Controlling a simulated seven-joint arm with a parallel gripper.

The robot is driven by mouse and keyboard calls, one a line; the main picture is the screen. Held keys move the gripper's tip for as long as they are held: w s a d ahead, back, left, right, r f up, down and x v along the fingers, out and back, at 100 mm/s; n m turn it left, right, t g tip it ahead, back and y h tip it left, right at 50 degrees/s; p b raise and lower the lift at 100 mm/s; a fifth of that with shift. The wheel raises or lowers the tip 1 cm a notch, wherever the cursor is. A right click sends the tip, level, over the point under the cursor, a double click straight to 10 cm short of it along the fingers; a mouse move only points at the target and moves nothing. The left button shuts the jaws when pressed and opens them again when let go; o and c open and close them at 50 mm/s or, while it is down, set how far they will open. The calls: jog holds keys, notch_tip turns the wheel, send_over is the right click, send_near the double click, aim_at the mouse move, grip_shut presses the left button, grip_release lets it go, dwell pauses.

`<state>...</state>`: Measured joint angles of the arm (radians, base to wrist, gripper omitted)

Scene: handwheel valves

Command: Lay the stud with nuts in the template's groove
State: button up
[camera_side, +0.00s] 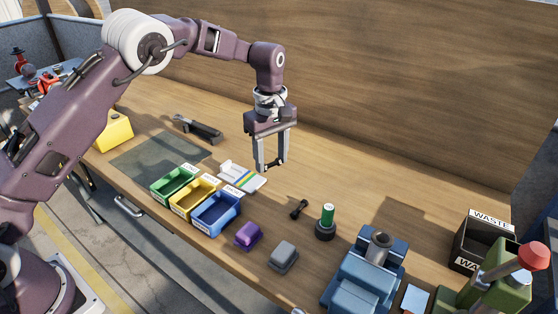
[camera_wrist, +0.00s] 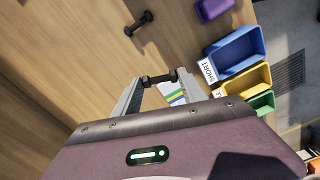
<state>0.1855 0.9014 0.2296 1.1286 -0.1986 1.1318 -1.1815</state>
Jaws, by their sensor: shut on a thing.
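My gripper (camera_side: 271,165) is shut on a dark stud with nuts (camera_wrist: 158,79), shaped like a small dumbbell. The stud lies crosswise between the fingertips, held above the table. The white template (camera_side: 236,182) with blue, yellow and green stripes lies on the table below and a little left of my gripper in the side view. In the wrist view the template (camera_wrist: 174,93) shows partly between the fingers, behind the held stud. Its groove is too small to make out. A second dark stud with nuts (camera_side: 298,209) lies on the table, apart from my gripper; it also shows in the wrist view (camera_wrist: 138,23).
Green (camera_side: 172,184), yellow (camera_side: 194,197) and blue (camera_side: 216,213) bins stand beside the template at the front. A purple block (camera_side: 248,235), grey block (camera_side: 284,256), green-topped cylinder (camera_side: 327,221), blue vise (camera_side: 362,276) and waste box (camera_side: 482,240) are further right.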

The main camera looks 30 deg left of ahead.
jog(key=a+m, duration=1)
jog(key=m, duration=0.4)
jog(key=shift+w+f, duration=0.3)
jog(key=shift+f, duration=0.1)
send_over(244, 178)
jog(key=shift+f, duration=2.95)
jog(key=shift+f, duration=1.05)
jog(key=o, duration=1.5)
